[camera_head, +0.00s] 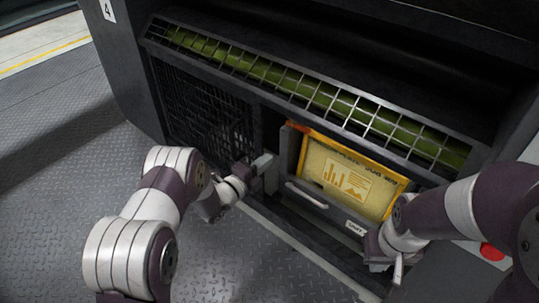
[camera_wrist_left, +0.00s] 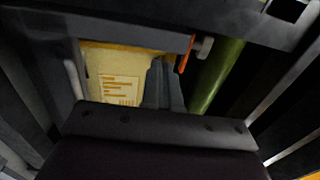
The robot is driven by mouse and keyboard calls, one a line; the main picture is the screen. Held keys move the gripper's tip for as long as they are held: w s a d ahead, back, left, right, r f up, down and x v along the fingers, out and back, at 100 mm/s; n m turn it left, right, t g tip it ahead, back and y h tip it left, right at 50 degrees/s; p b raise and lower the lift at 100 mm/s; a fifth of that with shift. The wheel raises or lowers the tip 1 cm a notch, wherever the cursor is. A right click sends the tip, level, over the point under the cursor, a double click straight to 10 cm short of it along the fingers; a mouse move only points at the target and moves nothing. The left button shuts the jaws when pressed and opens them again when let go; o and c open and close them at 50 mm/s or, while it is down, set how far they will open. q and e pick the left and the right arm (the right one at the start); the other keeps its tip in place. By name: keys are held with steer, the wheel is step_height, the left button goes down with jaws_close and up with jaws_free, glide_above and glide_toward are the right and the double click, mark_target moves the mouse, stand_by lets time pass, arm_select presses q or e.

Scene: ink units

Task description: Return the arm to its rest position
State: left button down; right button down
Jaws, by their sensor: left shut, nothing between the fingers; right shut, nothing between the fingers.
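My left gripper (camera_head: 262,163) is at the left end of the open bay in the dark machine, beside a grey upright at the bay's edge. In the left wrist view its fingers (camera_wrist_left: 163,84) are together, with nothing between them, in front of the bay opening. My right gripper (camera_head: 396,266) is low at the right, near the bay's lower right corner, and is shut; its arm partly covers that corner. A yellow ink unit (camera_head: 349,174) with an orange edge sits in the bay, and it also shows in the left wrist view (camera_wrist_left: 122,62).
A barred guard (camera_head: 300,88) over a green roller runs above the bay. A pale handle (camera_head: 307,195) is on the panel below the unit. A red button (camera_head: 491,251) is at the lower right. Open metal floor (camera_head: 60,160) lies to the left.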

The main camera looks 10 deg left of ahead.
arm_select(q)
steer(key=s+a+f+n+g+y+p, duration=0.5)
steer(key=s+a+f+n+g+y, duration=0.3)
steer(key=s+a+n, duration=0.5)
steer(key=s+r+n+g+y+p, duration=0.2)
steer(key=s+r+n+g+p, duration=0.45)
steer(key=s+r+n, duration=0.75)
steer(key=s+d+r+m+p, duration=0.1)
steer(key=r+p, duration=1.9)
steer(key=r, duration=0.6)
steer(key=s+d+r+m+p, duration=0.1)
steer(key=s+d+r+p, duration=0.1)
steer(key=r+p, duration=1.8)
step_height(320, 180, up, 6)
steer(key=shift+s+r+t, duration=0.15)
steer(key=shift+s+t, duration=0.05)
steer(key=shift+t, duration=0.25)
